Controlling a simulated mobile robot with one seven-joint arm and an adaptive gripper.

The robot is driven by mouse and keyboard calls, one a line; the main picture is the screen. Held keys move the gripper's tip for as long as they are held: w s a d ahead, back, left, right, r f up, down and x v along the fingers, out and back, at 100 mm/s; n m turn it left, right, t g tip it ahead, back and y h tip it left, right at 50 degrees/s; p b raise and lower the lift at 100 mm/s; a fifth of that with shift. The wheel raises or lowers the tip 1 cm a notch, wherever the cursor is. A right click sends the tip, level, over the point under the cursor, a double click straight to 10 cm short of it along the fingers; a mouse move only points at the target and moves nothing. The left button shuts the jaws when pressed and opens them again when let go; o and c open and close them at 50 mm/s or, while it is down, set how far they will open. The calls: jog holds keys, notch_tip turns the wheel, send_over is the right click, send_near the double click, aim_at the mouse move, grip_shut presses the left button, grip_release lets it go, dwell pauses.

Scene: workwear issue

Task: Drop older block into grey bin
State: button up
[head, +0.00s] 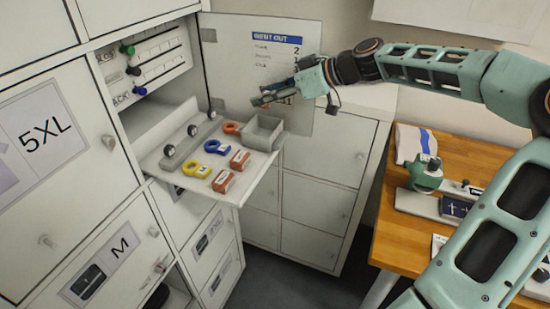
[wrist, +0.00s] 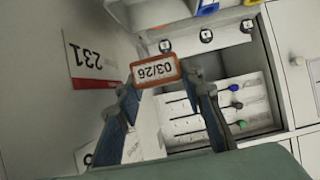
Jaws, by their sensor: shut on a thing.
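My gripper (head: 264,96) is shut on a red-orange block (wrist: 155,71) with a white label that seems to read 03/26. The wrist view shows the block between the two fingertips (wrist: 162,88); in the head view it is hard to make out. The gripper is in the air above the back of the pull-out shelf. The small open grey bin (head: 263,133) sits at that shelf's right back corner, below the gripper. Two more red blocks stand on the shelf, one behind (head: 239,160) and one in front (head: 222,181); their labels are too small to read.
The shelf (head: 170,160) also holds a yellow ring (head: 196,169), a blue ring (head: 216,147) and an orange ring (head: 232,128). An open door with a printed list (head: 277,50) stands behind the gripper. A wooden table (head: 400,235) with tools is at right.

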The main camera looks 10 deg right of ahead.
jog(key=o, duration=1)
jog(key=v, duration=1.2)
jog(key=shift+f, duration=0.1)
